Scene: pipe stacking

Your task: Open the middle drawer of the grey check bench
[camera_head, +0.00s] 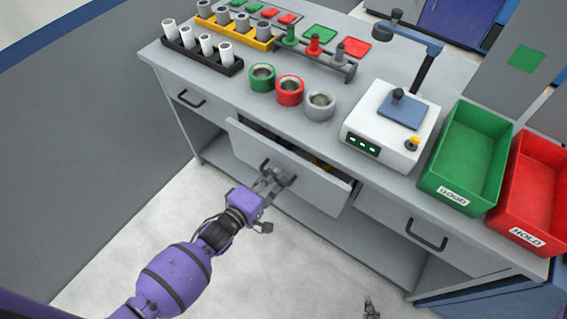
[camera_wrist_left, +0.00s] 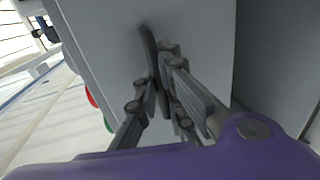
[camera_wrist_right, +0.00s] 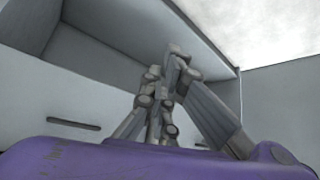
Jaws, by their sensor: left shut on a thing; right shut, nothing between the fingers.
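The grey check bench (camera_head: 330,258) has several drawers in a row. Its middle drawer (camera_head: 308,187) is pulled partly out, and some blue and yellow items (camera_head: 318,163) show inside. My left gripper (camera_head: 272,178) is at the front of the middle drawer, shut on its dark handle. In the left wrist view the fingers (camera_wrist_left: 160,75) close around the handle (camera_wrist_left: 150,52). My right gripper (camera_wrist_right: 170,85) is shut and empty in the right wrist view, apart from any handle; its tip (camera_head: 371,308) shows at the bottom of the head view.
The left drawer (camera_head: 187,104) and right drawer (camera_head: 405,226) are shut. On the bench top are white tubes in a black rack (camera_head: 203,57), green, red and grey rings (camera_head: 289,90), a white device (camera_head: 375,138), a green bin (camera_head: 463,150) and a red bin (camera_head: 531,205). The floor in front is clear.

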